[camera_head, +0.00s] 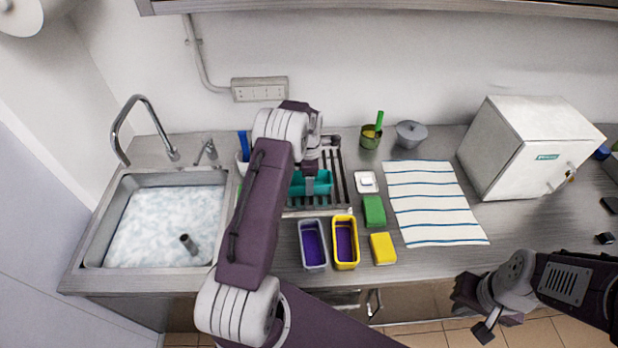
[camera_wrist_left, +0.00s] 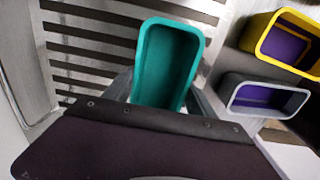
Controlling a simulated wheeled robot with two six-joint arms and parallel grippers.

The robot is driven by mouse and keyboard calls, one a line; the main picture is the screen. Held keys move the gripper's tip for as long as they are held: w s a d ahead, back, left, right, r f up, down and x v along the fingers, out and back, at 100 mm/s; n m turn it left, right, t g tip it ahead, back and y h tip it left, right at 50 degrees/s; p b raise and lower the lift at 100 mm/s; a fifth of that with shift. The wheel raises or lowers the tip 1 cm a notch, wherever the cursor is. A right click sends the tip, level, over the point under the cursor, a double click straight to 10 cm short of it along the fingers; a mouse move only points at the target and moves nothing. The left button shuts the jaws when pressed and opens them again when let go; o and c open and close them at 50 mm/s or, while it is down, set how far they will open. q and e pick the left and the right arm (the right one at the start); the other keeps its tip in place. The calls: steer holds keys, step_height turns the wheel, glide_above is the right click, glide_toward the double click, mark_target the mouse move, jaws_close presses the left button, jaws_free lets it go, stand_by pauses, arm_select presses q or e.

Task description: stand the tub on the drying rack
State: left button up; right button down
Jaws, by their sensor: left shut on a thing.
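A teal tub (camera_head: 318,184) is at the drying rack (camera_head: 346,190), over its dark slats. My left gripper (camera_head: 312,168) is shut on the tub and partly covered by my arm. In the left wrist view the teal tub (camera_wrist_left: 168,65) is between the fingers, its open top facing the camera, with the slatted rack (camera_wrist_left: 85,48) beside and behind it. I cannot tell whether the tub touches the rack. My right gripper (camera_head: 477,308) is empty in front of the counter, with its fingers apart.
A grey tub (camera_head: 313,256) and a yellow tub (camera_head: 346,258), both purple inside, stand before the rack. Green (camera_head: 374,211) and yellow (camera_head: 383,248) blocks lie beside a striped cloth (camera_head: 435,203). A water-filled sink (camera_head: 165,225) is left; a white freezer (camera_head: 520,150) is right.

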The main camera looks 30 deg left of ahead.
arm_select(q)
steer(key=shift+f, duration=0.15)
steer(key=o, duration=1.4)
steer(key=shift+r, duration=0.3)
step_height(320, 180, up, 11)
steer(key=b, duration=0.2)
steer(key=s+d+f+m, duration=0.1)
steer(key=s+d+m, duration=0.3)
steer(key=s+m, duration=0.3)
steer(key=s+d+f+m, duration=0.1)
steer(key=s+d+m, duration=0.4)
steer(key=s+m, duration=0.3)
steer(key=s+d+m+t, duration=0.1)
steer(key=s+d+m, duration=0.3)
steer(key=s+m, duration=0.4)
steer(key=shift+s+d+f+m, duration=0.2)
steer(key=shift+d+f+m, duration=0.2)
steer(key=shift+m, duration=0.1)
